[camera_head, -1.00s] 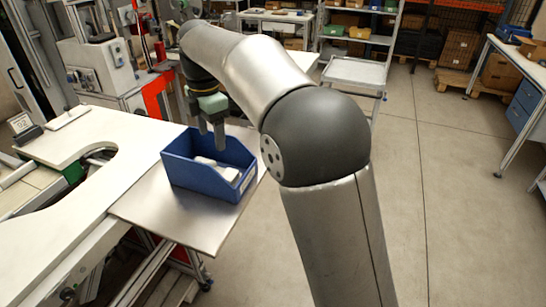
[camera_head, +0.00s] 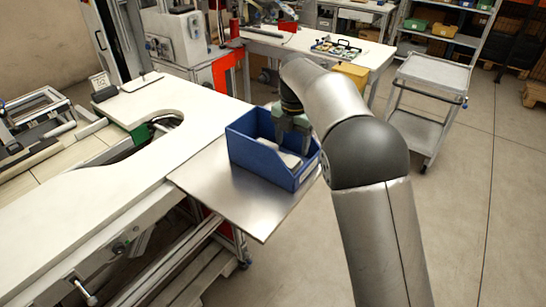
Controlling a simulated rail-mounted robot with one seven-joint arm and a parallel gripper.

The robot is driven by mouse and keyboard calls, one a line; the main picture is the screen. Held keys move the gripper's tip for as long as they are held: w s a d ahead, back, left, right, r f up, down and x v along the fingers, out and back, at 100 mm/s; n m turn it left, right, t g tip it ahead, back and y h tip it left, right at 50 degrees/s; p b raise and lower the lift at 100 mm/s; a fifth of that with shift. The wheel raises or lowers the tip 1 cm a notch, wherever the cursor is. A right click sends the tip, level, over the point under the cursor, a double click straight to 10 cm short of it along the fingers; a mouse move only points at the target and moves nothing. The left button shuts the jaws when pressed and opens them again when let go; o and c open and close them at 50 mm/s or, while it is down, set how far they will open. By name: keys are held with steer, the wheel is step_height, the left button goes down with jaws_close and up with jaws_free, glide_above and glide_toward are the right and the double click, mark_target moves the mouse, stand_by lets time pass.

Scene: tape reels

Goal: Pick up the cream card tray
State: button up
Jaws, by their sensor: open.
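A cream card tray (camera_head: 291,160) lies inside a blue open-fronted bin (camera_head: 262,164); only part of it shows past the bin wall. The bin stands on a metal shelf plate beside the white worktop. My gripper (camera_head: 292,148) points down into the bin, with its fingers at or just above the tray. The fingers are open. Their tips are partly hidden, and I cannot tell whether they touch the tray.
The metal plate (camera_head: 235,205) has bare room in front of the bin. The white worktop (camera_head: 130,150) lies to the left. A grey cart (camera_head: 425,105) stands at the right, with open floor around it.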

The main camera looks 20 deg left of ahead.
mark_target(290, 161)
steer(key=shift+s+f+p, duration=0.2)
steer(key=shift+f+p, duration=0.15)
steer(key=shift+f, duration=1.15)
steer(key=shift+s+f+p, duration=0.15)
steer(key=shift+f+p, duration=0.15)
steer(key=shift+f, duration=1.2)
steer(key=c, duration=1.2)
